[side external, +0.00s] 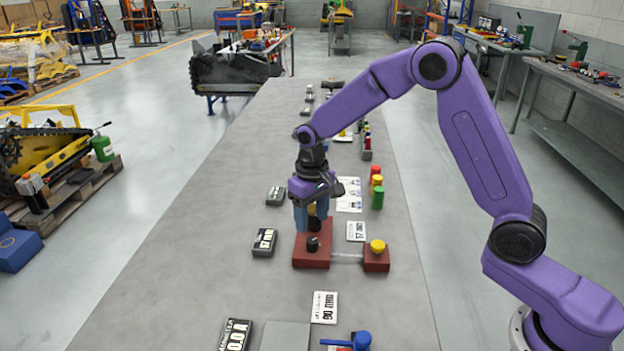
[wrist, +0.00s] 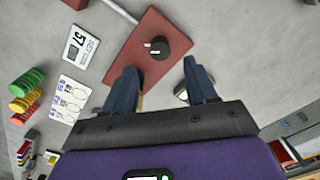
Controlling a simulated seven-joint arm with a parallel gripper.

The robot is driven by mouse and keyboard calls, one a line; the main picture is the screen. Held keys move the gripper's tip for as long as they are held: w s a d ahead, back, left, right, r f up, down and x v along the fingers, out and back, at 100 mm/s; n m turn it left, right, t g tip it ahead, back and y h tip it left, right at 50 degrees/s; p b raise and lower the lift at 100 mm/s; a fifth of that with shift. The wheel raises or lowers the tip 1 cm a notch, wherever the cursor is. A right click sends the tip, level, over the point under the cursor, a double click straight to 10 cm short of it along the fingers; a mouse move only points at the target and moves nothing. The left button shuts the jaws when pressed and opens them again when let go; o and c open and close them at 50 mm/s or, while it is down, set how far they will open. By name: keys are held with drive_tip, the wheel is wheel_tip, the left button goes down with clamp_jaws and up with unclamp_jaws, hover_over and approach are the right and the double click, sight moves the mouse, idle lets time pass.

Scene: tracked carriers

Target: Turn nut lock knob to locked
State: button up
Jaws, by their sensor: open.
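A black round knob (side external: 312,243) with a white mark stands on a dark red base block (side external: 312,262). In the wrist view the knob (wrist: 153,46) sits on the red plate (wrist: 130,52), just beyond my fingertips. My gripper (side external: 310,225) points down over the far part of the base, with its blue fingers spread. It is empty in the wrist view (wrist: 160,70), with the knob ahead of the gap and not between the fingers. A yellowish part (side external: 312,222) shows by the fingers and is mostly hidden. I cannot read any lock label on the base.
A smaller red block (side external: 376,264) with a yellow knob (side external: 377,246) joins the base by a pale rod (side external: 346,258). Black label blocks (side external: 264,243) stand to the left. Red, yellow and green stacks (side external: 377,198) stand to the right.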

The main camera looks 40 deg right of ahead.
sight(311, 240)
wheel_tip(311, 240, up, 11)
drive_tip(key=shift+f, duration=0.2)
drive_tip(key=shift+w, duration=0.1)
drive_tip(key=w+a+n+g+h, duration=0.2)
drive_tip(key=w+a+n+g, duration=0.1)
drive_tip(key=w, duration=0.3)
drive_tip(key=shift+f+n+g, duration=0.45)
drive_tip(key=shift+n+g, duration=0.05)
drive_tip(key=shift+n, duration=0.3)
drive_tip(key=shift+w+a, duration=0.1)
drive_tip(key=x, duration=1.7)
drive_tip(key=shift+f, duration=0.15)
